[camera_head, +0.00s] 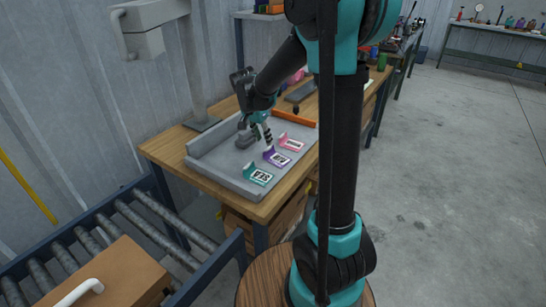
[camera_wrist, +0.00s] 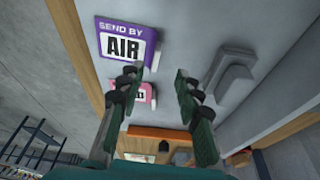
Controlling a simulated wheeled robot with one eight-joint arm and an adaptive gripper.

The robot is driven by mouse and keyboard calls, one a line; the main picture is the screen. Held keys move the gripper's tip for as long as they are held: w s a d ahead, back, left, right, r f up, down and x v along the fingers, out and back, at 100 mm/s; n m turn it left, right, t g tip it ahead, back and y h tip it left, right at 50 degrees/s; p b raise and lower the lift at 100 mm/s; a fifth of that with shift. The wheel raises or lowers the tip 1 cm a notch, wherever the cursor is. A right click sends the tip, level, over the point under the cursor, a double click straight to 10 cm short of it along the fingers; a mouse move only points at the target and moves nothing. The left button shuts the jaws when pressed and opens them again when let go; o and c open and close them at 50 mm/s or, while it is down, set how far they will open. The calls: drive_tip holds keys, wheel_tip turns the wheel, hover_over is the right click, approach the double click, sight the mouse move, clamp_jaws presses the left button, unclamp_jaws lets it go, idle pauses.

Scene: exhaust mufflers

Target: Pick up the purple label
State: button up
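The purple label (camera_head: 277,157) lies on the grey tray, between the teal and pink labels in the head view. In the wrist view the purple label (camera_wrist: 124,42) reads "SEND BY AIR" and sits at the upper left, just beyond the left fingertip. My gripper (camera_head: 262,136) is above the tray, behind the purple label in the head view. In the wrist view my gripper (camera_wrist: 158,71) has its fingers apart with nothing between them. The purple label is not between the fingers.
The grey tray (camera_head: 205,172) sits on a wooden workbench (camera_head: 158,150). A teal label (camera_head: 258,175) and a pink label (camera_head: 291,143) flank the purple one. A grey block (camera_wrist: 231,76) is right of my fingers. A roller conveyor (camera_head: 150,232) holds a brown box (camera_head: 110,275).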

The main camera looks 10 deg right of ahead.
sight(269, 154)
drive_tip(key=shift+s+x, duration=0.15)
drive_tip(key=shift+x, duration=1.25)
drive_tip(key=shift+s+x, duration=0.15)
drive_tip(key=shift+x, duration=1.2)
drive_tip(key=shift+d, duration=0.2)
drive_tip(key=c, duration=0.8)
